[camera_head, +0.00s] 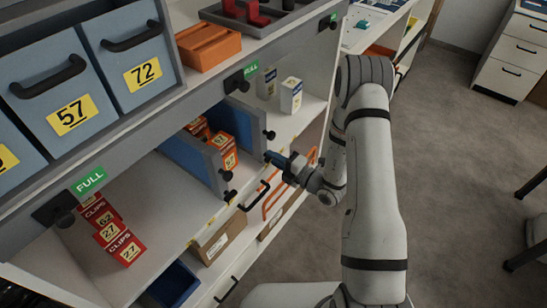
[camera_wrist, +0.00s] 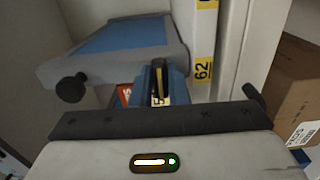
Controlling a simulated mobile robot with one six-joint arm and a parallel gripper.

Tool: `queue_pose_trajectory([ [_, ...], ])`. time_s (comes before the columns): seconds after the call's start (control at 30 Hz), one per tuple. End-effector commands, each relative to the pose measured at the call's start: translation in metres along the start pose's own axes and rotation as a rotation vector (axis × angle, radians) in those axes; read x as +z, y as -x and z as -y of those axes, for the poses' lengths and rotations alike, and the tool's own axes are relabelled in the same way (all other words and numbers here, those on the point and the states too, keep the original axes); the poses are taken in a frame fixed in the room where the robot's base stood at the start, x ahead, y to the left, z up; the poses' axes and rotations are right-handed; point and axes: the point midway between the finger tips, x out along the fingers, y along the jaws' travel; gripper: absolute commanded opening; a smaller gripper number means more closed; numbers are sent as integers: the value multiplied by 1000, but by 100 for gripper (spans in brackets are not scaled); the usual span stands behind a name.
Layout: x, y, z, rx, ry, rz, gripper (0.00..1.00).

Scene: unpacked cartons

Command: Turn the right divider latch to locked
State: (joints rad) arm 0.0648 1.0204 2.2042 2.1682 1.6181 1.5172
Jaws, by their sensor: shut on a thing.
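The right divider (camera_head: 238,128) is a blue panel with a grey front edge, standing in the middle shelf bay. A black knob (camera_head: 269,134) sticks out of its upper front edge; it also shows at the left in the wrist view (camera_wrist: 72,88). My gripper (camera_head: 273,157) reaches the lower front corner of this divider from the right. In the wrist view its blue fingers (camera_wrist: 160,85) are shut on a small dark part at the divider's edge, seemingly the latch. The fingers hide most of it, so I cannot tell which way it is turned.
The left divider (camera_head: 188,157) has its own black knobs. Orange-red cartons (camera_head: 224,150) stand between the dividers, and white cartons (camera_head: 291,95) stand to the right. Blue bins (camera_head: 69,100) are above. A drawer handle (camera_head: 256,195) juts out below my gripper.

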Motion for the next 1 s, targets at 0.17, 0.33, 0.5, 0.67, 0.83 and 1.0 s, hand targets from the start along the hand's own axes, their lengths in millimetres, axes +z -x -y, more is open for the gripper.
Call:
queue_pose_trajectory([
  [0.17, 0, 0, 1, -2, -3, 1, 0],
  [0.33, 0, 0, 1, -2, -3, 1, 20],
  [0.5, 0, 0, 1, -1, -1, 0, 34],
  [0.67, 0, 0, 0, -1, -1, 0, 36],
  [0.83, 0, 4, 1, -1, -1, 1, 36],
  [1.0, 1, 29, 1, -2, -3, 5, 36],
])
